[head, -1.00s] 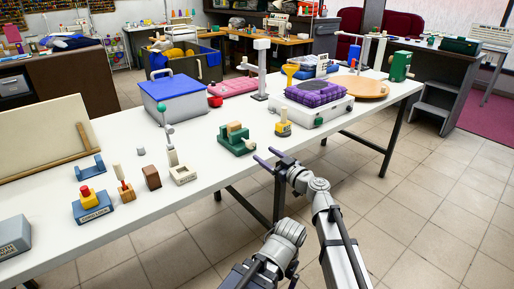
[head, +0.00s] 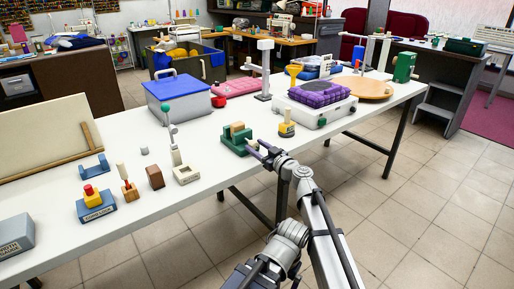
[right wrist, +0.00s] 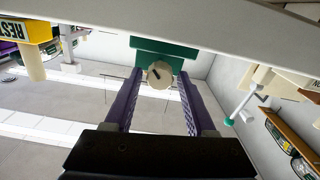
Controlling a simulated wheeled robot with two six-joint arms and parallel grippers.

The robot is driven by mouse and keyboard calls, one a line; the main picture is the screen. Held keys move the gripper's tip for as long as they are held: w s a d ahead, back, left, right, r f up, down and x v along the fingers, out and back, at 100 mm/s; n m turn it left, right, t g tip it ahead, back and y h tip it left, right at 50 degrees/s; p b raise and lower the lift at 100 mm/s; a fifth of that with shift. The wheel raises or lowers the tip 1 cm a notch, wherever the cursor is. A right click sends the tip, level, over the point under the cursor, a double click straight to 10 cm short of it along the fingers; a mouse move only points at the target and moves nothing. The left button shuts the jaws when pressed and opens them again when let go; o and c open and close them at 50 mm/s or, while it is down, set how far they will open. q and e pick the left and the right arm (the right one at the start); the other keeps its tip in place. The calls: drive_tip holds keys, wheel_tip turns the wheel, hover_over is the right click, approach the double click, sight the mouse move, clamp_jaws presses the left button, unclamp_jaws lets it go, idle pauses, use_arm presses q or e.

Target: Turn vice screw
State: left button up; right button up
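The green vice (head: 236,139) with a wooden block in its jaws sits near the front edge of the white table (head: 150,213). In the right wrist view, the green vice body (right wrist: 165,52) shows with a round cream screw knob (right wrist: 160,75) facing me, marked by a dark line. My right gripper (head: 258,150) is at the vice's front side. In the right wrist view its purple fingers (right wrist: 161,82) are spread, one on each side of the knob, with gaps visible beside it. My left gripper is not in view.
A yellow-based block (head: 287,124) and a white case with a purple bundle (head: 318,94) stand right of the vice. A white block (head: 186,174) and brown block (head: 155,177) stand to its left. The floor in front of the table is clear.

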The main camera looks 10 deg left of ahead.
clamp_jaws()
idle(0.5)
drive_tip(key=m, duration=1.2)
drive_tip(key=shift+d, duration=0.1)
drive_tip(key=m, duration=0.4)
drive_tip(key=shift+w+f, duration=0.1)
drive_tip(key=m, duration=0.4)
drive_tip(key=shift+m, duration=0.3)
drive_tip(key=m, duration=0.4)
drive_tip(key=shift+f+m, duration=0.1)
drive_tip(key=shift+m, duration=1.6)
